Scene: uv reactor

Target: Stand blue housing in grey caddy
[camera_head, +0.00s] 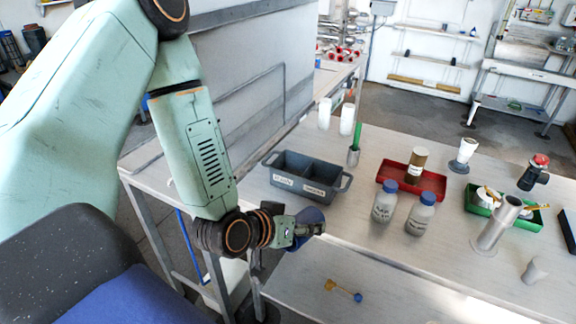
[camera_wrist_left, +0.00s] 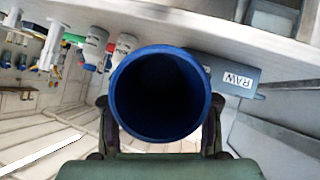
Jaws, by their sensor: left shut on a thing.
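My left gripper (camera_head: 308,229) is shut on the blue housing (camera_head: 311,214), in front of the grey caddy in the head view. In the left wrist view the housing (camera_wrist_left: 160,132) shows its round blue rim and dark hollow inside, between the two fingers. The grey caddy (camera_head: 299,187) stands on the table with two compartments, end handles and two white front labels, too small to read. The compartments look empty. In the left wrist view a grey wall with a RAW label (camera_wrist_left: 238,78) lies right of the housing. My right gripper is not in view.
Two blue-capped bottles (camera_head: 384,203) (camera_head: 421,214) stand right of the caddy. A red tray (camera_head: 428,186) holds a brown jar. A green marker in a holder (camera_head: 354,155) stands behind the caddy. A green tray (camera_head: 530,222) and metal cylinder (camera_head: 497,226) are farther right.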

